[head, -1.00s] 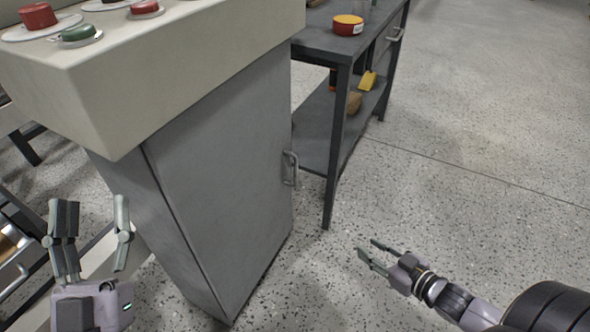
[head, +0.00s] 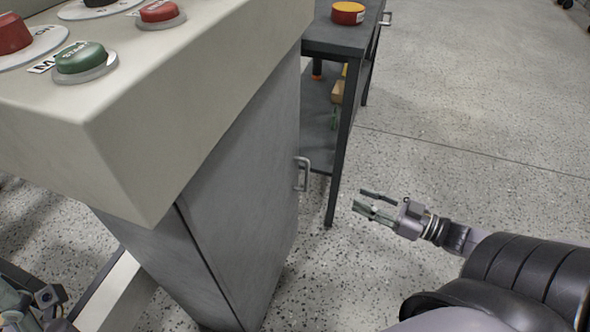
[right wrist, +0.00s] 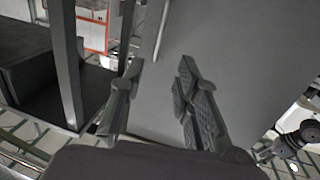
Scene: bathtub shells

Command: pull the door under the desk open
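The grey door (head: 240,190) under the cream desk (head: 190,110) looks shut, flush with its cabinet. Its metal handle (head: 303,174) is an upright bar near the door's right edge; a pale bar, which looks like this handle (right wrist: 162,32), shows ahead of the fingers in the right wrist view. My right gripper (head: 361,205) is right of the handle and apart from it. Its fingers are open and empty, and the gap (right wrist: 160,84) faces the grey door panel (right wrist: 235,60). My left gripper (head: 20,308) is partly cut off at the lower left; its fingers cannot be read.
A dark metal shelf table (head: 335,40) stands just behind and right of the cabinet, its front leg (head: 342,150) close to the handle. A red and yellow round container (head: 348,13) sits on it. Red and green buttons (head: 80,58) are on the desk.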

